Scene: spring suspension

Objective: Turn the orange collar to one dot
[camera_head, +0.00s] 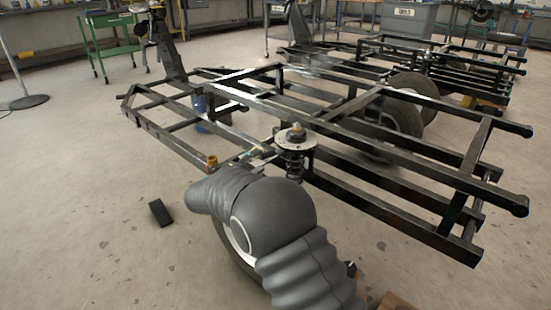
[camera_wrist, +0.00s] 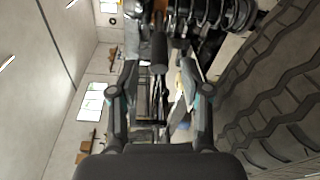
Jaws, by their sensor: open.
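The spring suspension unit stands at the frame's near side in the head view, with a round top plate (camera_head: 296,140) and dark coils below it. The coils also show at the top of the wrist view (camera_wrist: 212,14). A small orange-brown part (camera_wrist: 158,8), perhaps the collar, is cut by the top edge of the wrist view. No dots can be made out. A dark cylinder (camera_wrist: 160,52) hangs below it. My gripper (camera_wrist: 158,76) is open, its fingers on either side of the space below the cylinder. In the head view my arm hides the gripper.
A big tyre (camera_wrist: 275,105) fills the right of the wrist view, close to my gripper. The black tube frame (camera_head: 400,150) spreads behind the suspension. A brass-coloured cap (camera_head: 211,161) shows beside my arm. A small black block (camera_head: 160,212) lies on the open floor at left.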

